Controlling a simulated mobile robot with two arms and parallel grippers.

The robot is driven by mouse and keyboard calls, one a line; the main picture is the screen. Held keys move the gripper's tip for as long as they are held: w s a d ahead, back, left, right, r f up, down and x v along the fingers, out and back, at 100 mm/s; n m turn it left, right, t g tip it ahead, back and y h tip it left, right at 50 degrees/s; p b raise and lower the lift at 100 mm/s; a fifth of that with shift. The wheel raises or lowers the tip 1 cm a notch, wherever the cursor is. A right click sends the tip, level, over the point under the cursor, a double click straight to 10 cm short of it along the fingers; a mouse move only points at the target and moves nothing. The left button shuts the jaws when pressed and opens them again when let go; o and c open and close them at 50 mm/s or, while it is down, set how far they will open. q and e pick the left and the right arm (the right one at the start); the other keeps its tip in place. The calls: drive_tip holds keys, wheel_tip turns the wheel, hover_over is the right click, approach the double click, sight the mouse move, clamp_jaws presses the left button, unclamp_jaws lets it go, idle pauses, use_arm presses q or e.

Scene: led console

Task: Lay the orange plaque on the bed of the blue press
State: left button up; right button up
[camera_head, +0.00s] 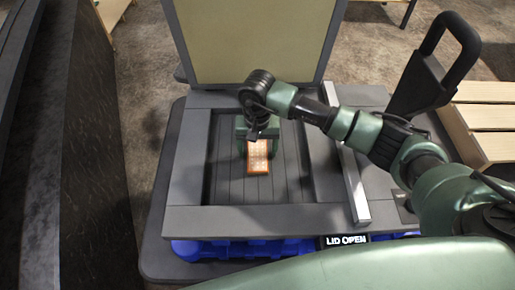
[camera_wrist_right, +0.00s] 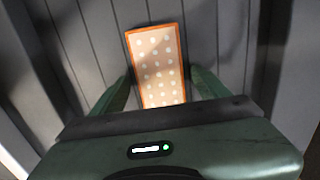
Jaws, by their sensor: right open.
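The orange plaque (camera_head: 258,160) has a pale dotted face and an orange rim. It appears to lie on the dark slatted bed (camera_head: 225,190) of the press, inside the grey frame. In the right wrist view the plaque (camera_wrist_right: 157,62) sits slightly turned against the bed's grooves. My right gripper (camera_head: 257,146) is open just above the bed. Its fingers (camera_wrist_right: 162,85) stand on either side of the plaque's near part, with gaps showing. The gripper body hides the plaque's near end in the wrist view. My left gripper is not in view.
The press lid (camera_head: 250,35) stands raised behind the bed. A display (camera_head: 345,240) at the front reads "LID OPEN", above blue parts (camera_head: 230,250). A black handle (camera_head: 430,65) rises at right beside wooden slats (camera_head: 485,115). A dark panel (camera_head: 65,150) stands at left.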

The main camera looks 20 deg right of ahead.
sight(257, 152)
drive_tip(key=shift+r, duration=0.25)
wheel_tip(257, 152, up, 12)
drive_tip(key=b, duration=0.4)
drive_tip(key=shift+b, duration=0.35)
drive_tip(key=shift+f, duration=0.15)
idle(0.6)
